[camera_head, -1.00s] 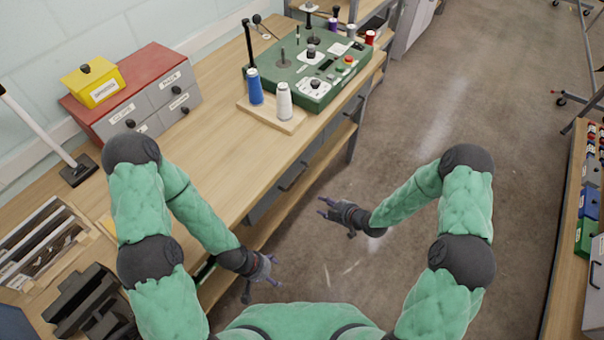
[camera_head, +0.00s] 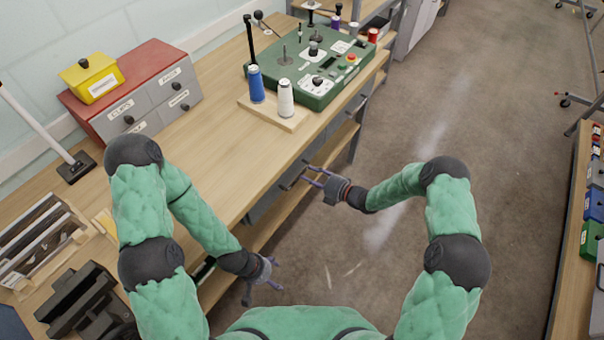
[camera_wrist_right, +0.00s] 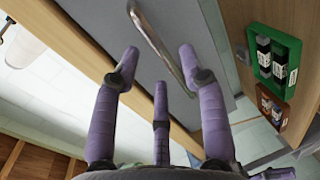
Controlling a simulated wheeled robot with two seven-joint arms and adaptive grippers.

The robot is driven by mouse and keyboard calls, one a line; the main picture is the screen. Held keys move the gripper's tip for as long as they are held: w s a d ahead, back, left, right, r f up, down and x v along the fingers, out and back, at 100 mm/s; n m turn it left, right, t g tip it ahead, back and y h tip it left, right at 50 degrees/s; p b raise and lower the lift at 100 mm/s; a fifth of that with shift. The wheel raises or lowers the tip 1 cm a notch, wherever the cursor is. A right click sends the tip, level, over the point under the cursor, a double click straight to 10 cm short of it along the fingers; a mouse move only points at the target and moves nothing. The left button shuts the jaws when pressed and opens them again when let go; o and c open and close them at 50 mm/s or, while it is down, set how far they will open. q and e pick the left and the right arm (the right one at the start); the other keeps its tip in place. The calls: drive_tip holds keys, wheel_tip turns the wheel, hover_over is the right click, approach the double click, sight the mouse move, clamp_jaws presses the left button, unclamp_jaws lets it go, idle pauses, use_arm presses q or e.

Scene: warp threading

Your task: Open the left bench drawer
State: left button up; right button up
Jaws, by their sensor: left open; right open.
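The left bench drawer (camera_head: 262,208) is a grey front under the wooden bench top, and it looks shut. It also fills the upper middle of the right wrist view (camera_wrist_right: 188,18). Its metal bar handle (camera_wrist_right: 153,35) runs slantwise between the fingertips of my right gripper (camera_wrist_right: 160,54). In the head view the right gripper (camera_head: 312,176) is open at the drawer front, pointing left, with its fingers overlapping the handle. I cannot tell whether the fingers touch it. My left gripper (camera_head: 271,274) is open and empty, low beside the bench's front edge.
The bench top (camera_head: 215,170) carries a green machine (camera_head: 320,80), blue (camera_head: 256,85) and white (camera_head: 286,98) thread cones, and a red-topped drawer cabinet (camera_head: 150,62). A lower wooden shelf (camera_head: 340,140) runs below the drawers.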

sight(303, 173)
drive_tip(key=shift+b+x, duration=0.3)
drive_tip(key=shift+x, duration=1.85)
clamp_jaws()
